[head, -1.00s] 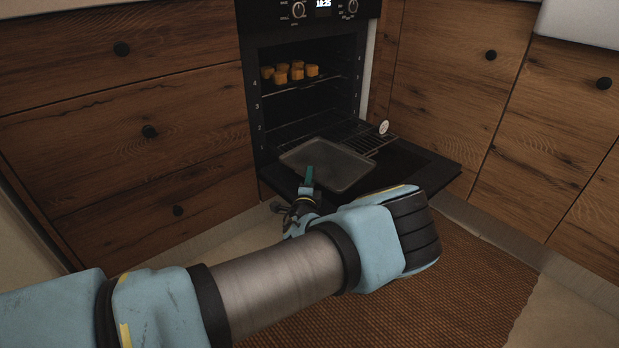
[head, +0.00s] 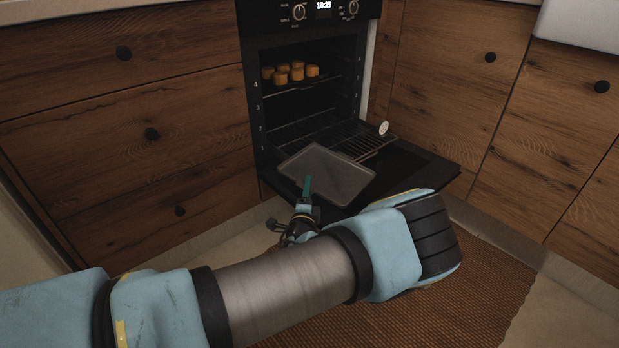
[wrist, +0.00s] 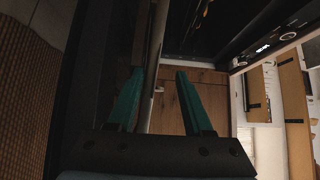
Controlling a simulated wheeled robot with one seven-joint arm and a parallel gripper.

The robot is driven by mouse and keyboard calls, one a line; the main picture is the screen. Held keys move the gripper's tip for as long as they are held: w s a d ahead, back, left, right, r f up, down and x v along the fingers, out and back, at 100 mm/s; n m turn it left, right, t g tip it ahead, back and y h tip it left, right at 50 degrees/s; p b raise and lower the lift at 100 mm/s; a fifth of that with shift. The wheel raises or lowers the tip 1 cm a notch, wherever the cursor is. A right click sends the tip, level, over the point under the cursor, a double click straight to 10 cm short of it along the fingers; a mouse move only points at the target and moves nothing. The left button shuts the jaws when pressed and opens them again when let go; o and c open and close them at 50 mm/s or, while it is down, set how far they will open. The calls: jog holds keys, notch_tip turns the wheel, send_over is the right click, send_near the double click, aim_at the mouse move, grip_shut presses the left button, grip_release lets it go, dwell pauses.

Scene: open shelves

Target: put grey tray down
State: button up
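The grey tray (head: 328,172) is a shallow rectangular pan. In the head view it is empty and lies over the lowered oven door and the front of a wire rack. I cannot tell whether it rests fully on them. My gripper (head: 306,187) is at the tray's near left edge. In the wrist view, the teal fingers of my gripper (wrist: 159,72) are spread apart. The tray (wrist: 154,55) shows there as a thin edge between them, close to the left finger, with a gap to the right finger. The tray hides part of the door.
The oven door (head: 415,172) is open and low. Several yellow-brown pieces (head: 297,72) stand on an upper oven shelf. Wooden cabinets (head: 130,130) flank the oven. A brown mat (head: 450,290) covers the floor.

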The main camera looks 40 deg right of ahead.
jog(key=p+v, duration=0.1)
jog(key=v, duration=0.5)
jog(key=o, duration=0.8)
jog(key=p+v, duration=0.2)
jog(key=v, duration=0.8)
jog(key=shift+s+a, duration=0.25)
jog(key=shift+a, duration=0.05)
jog(key=shift+w, duration=0.1)
